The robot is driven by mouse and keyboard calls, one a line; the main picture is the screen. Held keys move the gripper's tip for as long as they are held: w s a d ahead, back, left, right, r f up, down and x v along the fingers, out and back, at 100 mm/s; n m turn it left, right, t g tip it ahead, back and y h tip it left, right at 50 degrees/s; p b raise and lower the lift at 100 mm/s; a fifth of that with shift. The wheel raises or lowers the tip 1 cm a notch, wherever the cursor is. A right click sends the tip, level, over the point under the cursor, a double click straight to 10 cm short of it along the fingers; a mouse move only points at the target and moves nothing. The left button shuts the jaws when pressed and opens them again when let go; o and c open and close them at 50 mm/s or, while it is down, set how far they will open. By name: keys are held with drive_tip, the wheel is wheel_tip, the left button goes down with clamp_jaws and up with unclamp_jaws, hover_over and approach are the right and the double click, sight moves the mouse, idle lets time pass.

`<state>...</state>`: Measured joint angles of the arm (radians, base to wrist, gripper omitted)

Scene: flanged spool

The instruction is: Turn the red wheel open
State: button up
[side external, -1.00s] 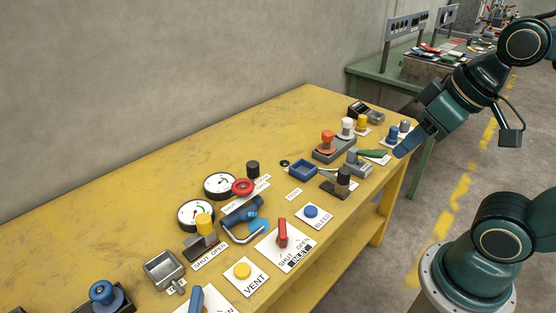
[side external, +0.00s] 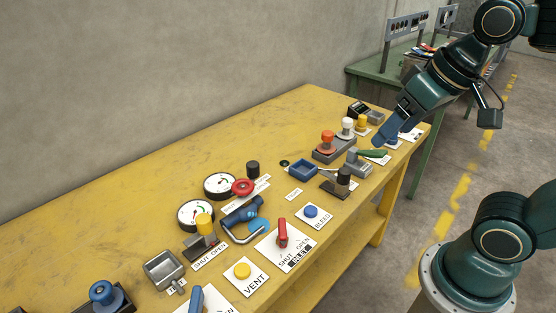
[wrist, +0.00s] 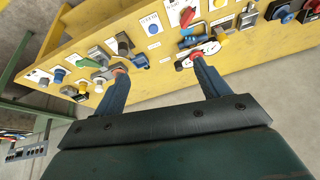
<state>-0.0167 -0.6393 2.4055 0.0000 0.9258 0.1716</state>
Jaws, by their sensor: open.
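The red wheel (side external: 242,187) lies on the yellow bench, beside two round white gauges, in the side external view. In the wrist view a red part that looks like the wheel (wrist: 180,64) shows just left of the right fingertip, partly hidden. My gripper (side external: 385,138) is above the far right end of the bench, well to the right of the wheel and apart from it. In the wrist view my gripper (wrist: 158,66) has its two blue fingers spread wide, with nothing held between them.
A red lever (side external: 282,234), a blue pipe fitting with a bent metal handle (side external: 246,236) and a black knob (side external: 253,168) stand around the wheel. Orange (side external: 327,138) and white knobs (side external: 347,125) stand nearer my gripper. The bench's back left is bare.

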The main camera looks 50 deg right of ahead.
drive_tip(key=w+a+r+m+g, duration=0.1)
drive_tip(key=w+a+r+m, duration=0.1)
drive_tip(key=w+m, duration=0.45)
drive_tip(key=m+g, duration=0.4)
drive_tip(key=m, duration=0.9)
hover_over(242, 184)
wheel_tip(242, 184, down, 11)
drive_tip(key=shift+s, duration=0.1)
drive_tip(key=shift+f, duration=0.2)
wheel_tip(242, 184, down, 13)
drive_tip(key=shift+f, duration=0.2)
drive_tip(key=c, duration=1)
